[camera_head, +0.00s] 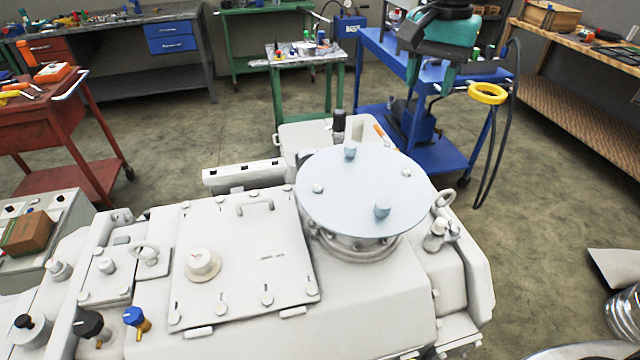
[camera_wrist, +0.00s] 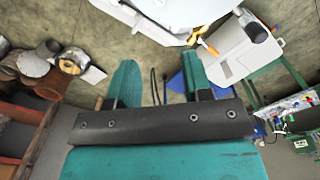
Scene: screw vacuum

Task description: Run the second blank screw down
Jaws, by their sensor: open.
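A round light-blue blank plate (camera_head: 345,190) lies on a round flange on top of the white machine (camera_head: 380,310). Two silver screw heads, a left one (camera_head: 318,188) and a right one (camera_head: 406,173), sit on it. Two taller blue-grey knob-like pieces, a back one (camera_head: 350,152) and a front one (camera_head: 382,211), also stand on it. I cannot tell how far any of them is screwed in. My teal gripper (camera_head: 429,80) is above and behind the plate, in front of the blue cart. Its fingers are apart and empty in the wrist view (camera_wrist: 158,82).
A blue cart (camera_head: 465,138) with a yellow ring (camera_head: 487,93) and hanging black cable stands behind the machine. A wooden bench (camera_head: 570,95) is at right, a red cart (camera_head: 95,150) at left, a green-legged table (camera_head: 300,62) at the back. Floor shows between them.

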